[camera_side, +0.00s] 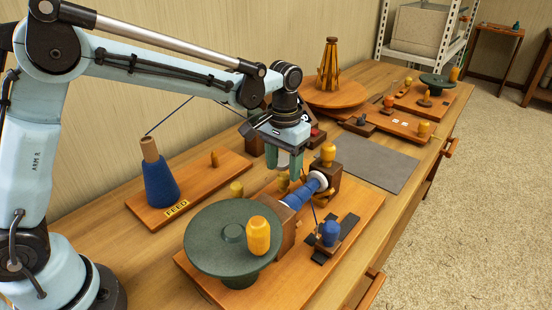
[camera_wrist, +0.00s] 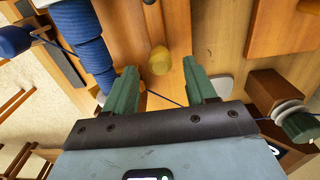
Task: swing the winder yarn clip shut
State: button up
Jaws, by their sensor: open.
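The winder, on a wooden board (camera_side: 330,235), has a green crank disc (camera_side: 205,240) with a yellow knob (camera_side: 258,235) and a blue yarn-wrapped bobbin (camera_side: 305,190). The bobbin also shows at upper left in the wrist view (camera_wrist: 82,38). My gripper (camera_side: 291,168) is open and empty above the board's back side, left of the bobbin's far end. In the wrist view, a small yellow knob (camera_wrist: 159,60) lies ahead, between and beyond the fingertips (camera_wrist: 163,82). I cannot tell whether this knob belongs to the yarn clip, or how the clip stands.
A blue knob (camera_side: 330,232) sits on a dark slide at the board's right. A blue yarn cone (camera_side: 160,180) stands on the feed board (camera_side: 205,190). A dark strand (camera_wrist: 163,98) crosses between my fingers in the wrist view. A grey mat (camera_side: 375,162) lies clear.

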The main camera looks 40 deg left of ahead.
aim_at(283, 174)
jog(key=shift+f, duration=1.85)
jog(key=shift+c, duration=0.3)
grip_shut()
